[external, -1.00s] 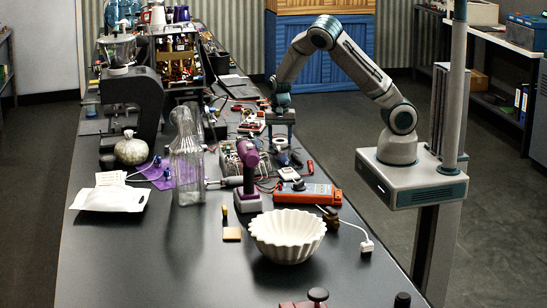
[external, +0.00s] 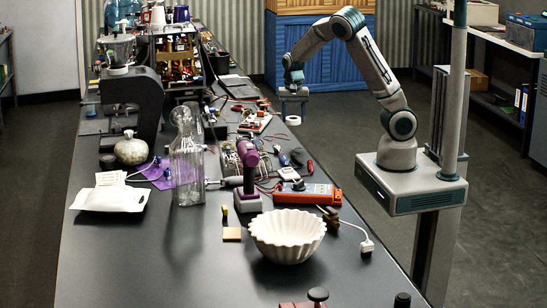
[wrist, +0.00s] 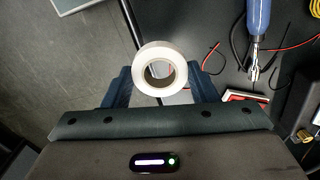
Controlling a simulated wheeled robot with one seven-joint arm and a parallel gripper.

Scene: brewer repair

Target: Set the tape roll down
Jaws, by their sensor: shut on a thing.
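The tape roll (external: 293,123) is a small white ring. My gripper (external: 294,113) points down and is shut on it, near the right edge of the dark workbench (external: 150,250). In the wrist view the roll (wrist: 160,48) sits between the two dark blue fingers of my gripper (wrist: 161,76), its hole facing the camera. The bench edge passes behind the roll there, with grey floor on the left and dark bench top on the right. The roll appears held up, but its exact height above the bench is hard to tell.
A screwdriver-like tool with a blue handle (wrist: 257,18) and red and black cables lie beside the roll on the bench. An orange multimeter (external: 307,193), a purple-handled tool (external: 248,160) and a white fluted bowl (external: 287,237) stand nearer. The bench front left is clear.

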